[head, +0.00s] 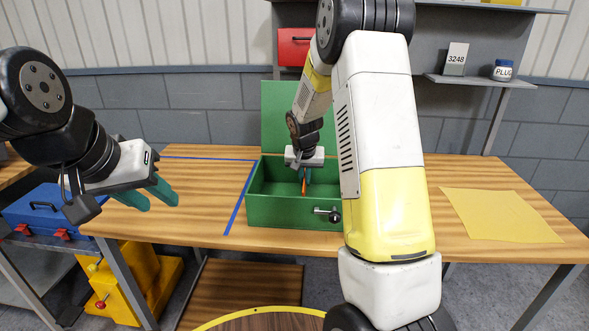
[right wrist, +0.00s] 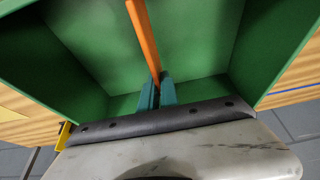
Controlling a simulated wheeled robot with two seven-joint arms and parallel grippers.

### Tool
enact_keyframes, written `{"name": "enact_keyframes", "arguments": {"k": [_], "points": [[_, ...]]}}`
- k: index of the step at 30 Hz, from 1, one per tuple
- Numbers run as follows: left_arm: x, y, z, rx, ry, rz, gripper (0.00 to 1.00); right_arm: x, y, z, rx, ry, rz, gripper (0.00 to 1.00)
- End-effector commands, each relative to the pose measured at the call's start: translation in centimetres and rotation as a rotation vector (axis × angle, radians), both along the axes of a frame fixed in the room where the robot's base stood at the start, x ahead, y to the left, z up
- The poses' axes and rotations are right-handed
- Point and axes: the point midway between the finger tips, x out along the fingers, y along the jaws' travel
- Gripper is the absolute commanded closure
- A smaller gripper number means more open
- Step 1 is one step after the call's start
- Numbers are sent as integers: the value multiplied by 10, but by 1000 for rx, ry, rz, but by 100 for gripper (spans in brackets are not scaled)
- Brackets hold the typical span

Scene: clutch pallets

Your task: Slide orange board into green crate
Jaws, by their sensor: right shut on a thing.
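The green crate (head: 285,212) stands on the wooden table with its lid raised at the back. My right gripper (head: 305,177) is inside or just over the crate, pointing down. It is shut on the orange board (head: 304,187), which shows edge-on as a thin strip. In the right wrist view the orange board (right wrist: 143,38) extends from between the teal fingers (right wrist: 157,92), with the green crate walls (right wrist: 52,65) around it. I cannot tell whether the board touches the crate floor. My left gripper (head: 160,197) is open and empty over the table's left part.
Blue tape (head: 240,200) marks the table left of the crate. A yellow sheet (head: 498,215) lies on the right. A blue toolbox (head: 45,212) stands at the far left.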

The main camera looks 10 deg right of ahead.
Motion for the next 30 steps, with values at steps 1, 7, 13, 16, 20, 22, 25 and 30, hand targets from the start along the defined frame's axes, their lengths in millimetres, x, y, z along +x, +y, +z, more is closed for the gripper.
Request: {"name": "enact_keyframes", "arguments": {"k": [1, 7, 13, 16, 20, 22, 25, 30], "points": [[0, 0, 0, 0, 0, 0, 64, 0, 0, -1, 0, 0, 0, 100], [0, 0, 0, 0, 0, 0, 64, 0, 0, -5, 0, 0, 0, 100], [0, 0, 0, 0, 0, 0, 64, 0, 0, -5, 0, 0, 0, 100], [0, 0, 0, 0, 0, 0, 64, 0, 0, -5, 0, 0, 0, 87], [0, 0, 0, 0, 0, 0, 64, 0, 0, -5, 0, 0, 0, 69], [0, 0, 0, 0, 0, 0, 64, 0, 0, -5, 0, 0, 0, 69], [0, 0, 0, 0, 0, 0, 64, 0, 0, -5, 0, 0, 0, 69], [0, 0, 0, 0, 0, 0, 64, -2, 1, 1, -1, -2, 0, 69]]}}
